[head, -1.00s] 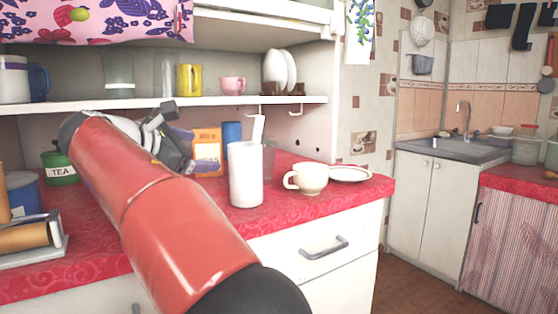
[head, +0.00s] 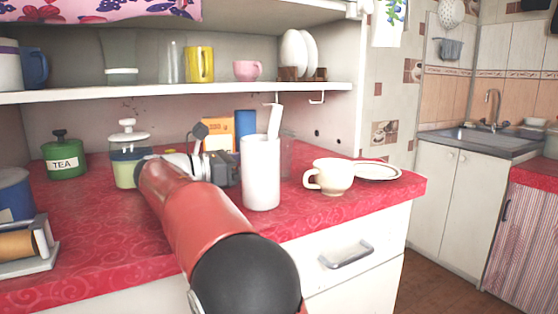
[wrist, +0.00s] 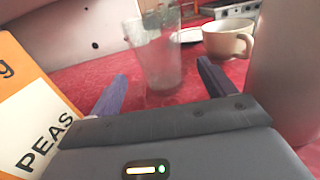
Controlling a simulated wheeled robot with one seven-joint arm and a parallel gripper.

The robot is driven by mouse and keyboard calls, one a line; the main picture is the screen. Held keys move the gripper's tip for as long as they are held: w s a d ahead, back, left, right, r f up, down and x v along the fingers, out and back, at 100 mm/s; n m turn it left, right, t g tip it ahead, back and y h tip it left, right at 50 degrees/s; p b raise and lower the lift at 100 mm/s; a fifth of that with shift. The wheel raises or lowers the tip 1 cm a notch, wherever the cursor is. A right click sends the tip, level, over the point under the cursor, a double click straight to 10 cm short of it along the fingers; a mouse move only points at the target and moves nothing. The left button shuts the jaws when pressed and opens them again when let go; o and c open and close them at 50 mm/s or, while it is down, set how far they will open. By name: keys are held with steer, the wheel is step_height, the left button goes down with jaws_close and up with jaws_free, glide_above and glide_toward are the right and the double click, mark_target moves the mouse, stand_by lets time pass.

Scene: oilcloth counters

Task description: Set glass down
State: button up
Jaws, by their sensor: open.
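A clear glass (wrist: 157,52) stands upright on the red counter (wrist: 85,76) in the wrist view. In the head view the glass (head: 287,155) shows only partly behind a white cylindrical container (head: 261,175). My gripper (wrist: 163,84) is open, with one finger to each side of the glass's lower part and a gap on both sides. The glass looks to be just beyond or between the fingertips; I cannot tell which. In the head view my gripper (head: 230,168) is low over the counter, left of the white container, its fingertips mostly hidden.
An orange PEAS box (wrist: 32,108) is close on the left in the wrist view. The white container is close on the right. A cream cup (head: 334,176) and a plate (head: 377,171) are further right. A shelf (head: 150,94) hangs above.

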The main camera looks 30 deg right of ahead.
mark_target(286, 156)
steer(key=d, duration=0.7)
steer(key=shift+s+d+r, duration=0.1)
steer(key=shift+s+d, duration=0.05)
steer(key=shift+d, duration=0.15)
steer(key=shift+c, duration=0.4)
steer(key=c, duration=1.2)
steer(key=shift+r, duration=0.15)
